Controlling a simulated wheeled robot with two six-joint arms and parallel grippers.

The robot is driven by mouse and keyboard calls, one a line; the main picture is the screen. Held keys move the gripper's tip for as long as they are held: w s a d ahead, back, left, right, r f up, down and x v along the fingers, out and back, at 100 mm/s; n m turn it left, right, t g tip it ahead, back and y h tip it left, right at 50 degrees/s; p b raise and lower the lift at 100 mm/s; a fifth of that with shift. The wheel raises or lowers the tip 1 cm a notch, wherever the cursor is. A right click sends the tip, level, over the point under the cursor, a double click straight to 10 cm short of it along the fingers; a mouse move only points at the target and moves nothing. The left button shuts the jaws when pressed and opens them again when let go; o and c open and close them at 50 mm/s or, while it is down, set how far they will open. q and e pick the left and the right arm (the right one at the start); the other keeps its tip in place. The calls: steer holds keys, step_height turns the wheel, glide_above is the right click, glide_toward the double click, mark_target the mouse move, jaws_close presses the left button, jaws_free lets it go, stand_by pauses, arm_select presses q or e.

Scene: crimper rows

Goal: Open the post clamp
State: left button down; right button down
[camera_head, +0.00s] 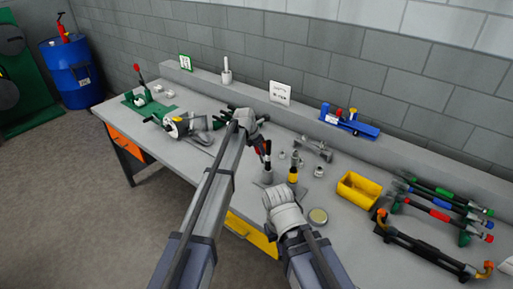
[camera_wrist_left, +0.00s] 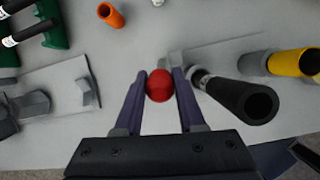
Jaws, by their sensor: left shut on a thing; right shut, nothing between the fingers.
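My left gripper (camera_head: 259,146) is over the middle of the bench, shut on a round red knob (camera_wrist_left: 160,85), which shows between its two fingers in the left wrist view. Red also shows beside the fingers in the head view. A post with a black grip (camera_wrist_left: 242,97) stands close to the right of the knob; it also shows in the head view (camera_head: 267,152). What joins the knob to the clamp is mostly hidden. My right gripper (camera_head: 279,192) is shut and empty, low over the front of the bench.
A yellow and black post (camera_head: 293,172) stands right of the black grip. A yellow bin (camera_head: 358,190) and several coloured-grip tools (camera_head: 440,205) fill the right side. A grey machine (camera_head: 185,128) stands left.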

arm_select(q)
steer(key=shift+w+d+r+g+y, duration=0.15)
steer(key=shift+w+d+g+y, duration=0.05)
steer(key=shift+w+g+y, duration=0.15)
steer(key=shift+p, duration=0.3)
steer(key=c, duration=0.5)
jaws_free()
steer(key=p+v, duration=0.7)
steer(key=shift+r, duration=0.4)
steer(key=shift+f, duration=0.1)
